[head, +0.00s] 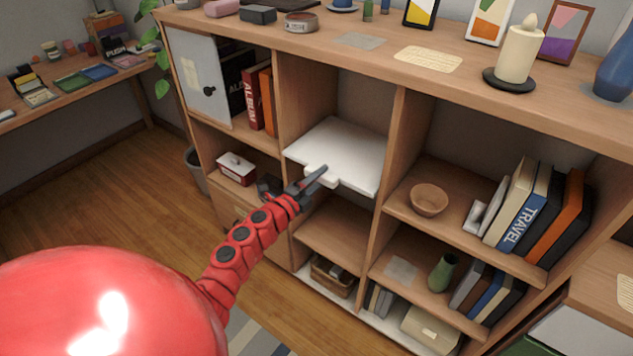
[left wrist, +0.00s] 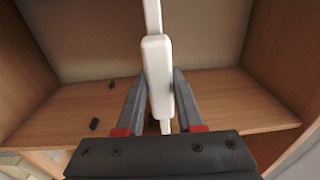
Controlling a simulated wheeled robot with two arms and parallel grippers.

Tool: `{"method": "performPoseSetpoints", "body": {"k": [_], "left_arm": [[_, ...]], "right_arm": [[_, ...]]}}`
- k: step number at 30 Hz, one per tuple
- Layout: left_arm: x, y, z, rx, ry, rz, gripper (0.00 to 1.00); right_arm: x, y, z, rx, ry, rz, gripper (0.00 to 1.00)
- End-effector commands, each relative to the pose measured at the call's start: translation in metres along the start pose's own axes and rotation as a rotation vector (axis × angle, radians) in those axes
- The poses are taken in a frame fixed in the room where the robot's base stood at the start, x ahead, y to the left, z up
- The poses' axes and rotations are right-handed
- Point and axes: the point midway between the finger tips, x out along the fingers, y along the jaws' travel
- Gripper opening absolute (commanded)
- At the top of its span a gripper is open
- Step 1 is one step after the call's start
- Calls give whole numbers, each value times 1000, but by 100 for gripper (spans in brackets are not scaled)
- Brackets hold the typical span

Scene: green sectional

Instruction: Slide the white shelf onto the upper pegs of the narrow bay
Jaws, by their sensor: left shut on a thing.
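The white shelf (head: 350,146) lies roughly level in the narrow bay, between its left divider and right divider (head: 388,140). My left gripper (head: 318,176) is shut on the thick white grip at the shelf's front edge. In the left wrist view the white shelf (left wrist: 157,75) appears edge-on and upright in the picture, with the left gripper's (left wrist: 160,98) fingers on both sides. Two dark pegs (left wrist: 111,86) (left wrist: 94,124) show on a wooden panel, left of the shelf in that picture. I cannot tell whether the shelf touches any pegs. The right gripper is out of view.
A wooden board (head: 335,228) and a basket (head: 333,277) are lower in the narrow bay. The right bay holds a bowl (head: 429,199) and books (head: 527,205). The left bay has a half-open grey door (head: 196,80). A candle (head: 519,52) stands on the top.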

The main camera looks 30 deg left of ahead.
Motion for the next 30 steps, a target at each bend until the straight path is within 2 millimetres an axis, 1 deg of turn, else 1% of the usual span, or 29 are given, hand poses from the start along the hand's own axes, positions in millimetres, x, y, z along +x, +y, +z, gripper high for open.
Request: {"method": "performPoseSetpoints", "body": {"k": [16,18,21,30], "left_arm": [[35,0,-1,-1,5,-4,0],[33,7,0,-1,5,-4,0],[33,12,0,0,4,-4,0],[33,16,0,0,3,-4,0]], "right_arm": [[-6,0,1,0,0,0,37],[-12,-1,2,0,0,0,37],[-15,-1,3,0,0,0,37],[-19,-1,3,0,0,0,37]]}}
